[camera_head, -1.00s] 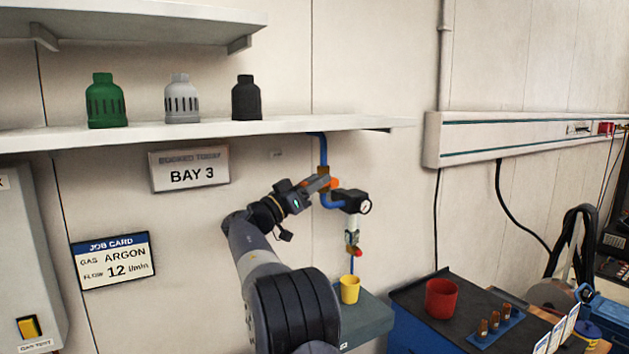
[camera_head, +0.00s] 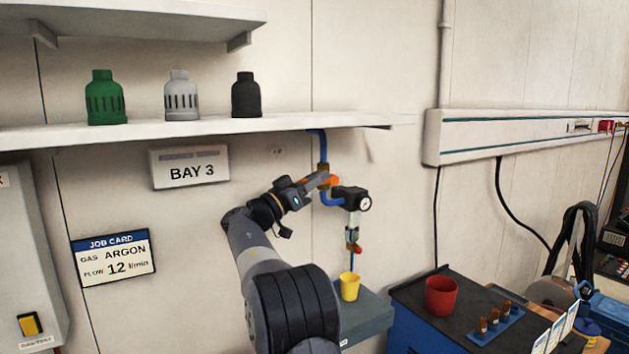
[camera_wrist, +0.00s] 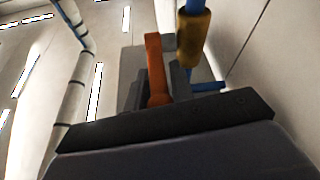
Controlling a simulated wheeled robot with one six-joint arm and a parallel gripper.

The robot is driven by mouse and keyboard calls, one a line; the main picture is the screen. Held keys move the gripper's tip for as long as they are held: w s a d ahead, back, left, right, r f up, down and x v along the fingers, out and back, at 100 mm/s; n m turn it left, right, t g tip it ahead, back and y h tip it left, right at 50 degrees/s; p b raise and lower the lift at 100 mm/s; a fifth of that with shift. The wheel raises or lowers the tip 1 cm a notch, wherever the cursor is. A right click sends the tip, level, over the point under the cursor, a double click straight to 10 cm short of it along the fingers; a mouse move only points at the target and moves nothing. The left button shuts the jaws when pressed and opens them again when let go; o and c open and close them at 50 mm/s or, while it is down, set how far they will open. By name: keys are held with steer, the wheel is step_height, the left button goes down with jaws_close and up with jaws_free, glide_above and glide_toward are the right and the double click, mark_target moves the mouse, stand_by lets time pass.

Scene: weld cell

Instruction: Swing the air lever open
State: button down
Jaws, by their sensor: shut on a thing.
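The air lever (camera_head: 331,182) is a small orange handle on the blue air pipe (camera_head: 323,145) below the shelf. In the wrist view the orange lever (camera_wrist: 155,70) stands between my gripper's fingers, beside the pipe's brass fitting (camera_wrist: 194,38). My gripper (camera_head: 316,183) is shut on the lever, reaching it from the left. The wrist body hides part of the lever. A black regulator with a round gauge (camera_head: 365,204) sits just right of the lever.
A shelf (camera_head: 330,122) with green, grey and black caps runs above my arm. A yellow cup (camera_head: 349,288) stands on a grey cabinet below. A red cup (camera_head: 440,296) stands on the dark bench at right. The wall between the regulator and the bench is free.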

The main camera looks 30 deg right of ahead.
steer(key=shift+r, duration=0.1)
steer(key=shift+d+r+y+p, duration=0.1)
steer(key=shift+r+y+p, duration=0.45)
steer(key=shift+y, duration=0.35)
steer(key=y+p, duration=0.1)
steer(key=r+y+p, duration=0.1)
steer(key=shift+d+p, duration=0.2)
steer(key=shift+p, duration=0.1)
steer(key=shift+d+r+y+p, duration=0.25)
steer(key=shift+r+y+p, duration=0.1)
steer(key=shift+y+p, duration=0.85)
steer(key=shift+d+m+y+p, duration=0.25)
steer(key=shift+y+p, duration=0.25)
steer(key=shift+p, duration=0.25)
steer(key=c, duration=1.4)
jaws_free()
steer(key=shift+s, duration=0.15)
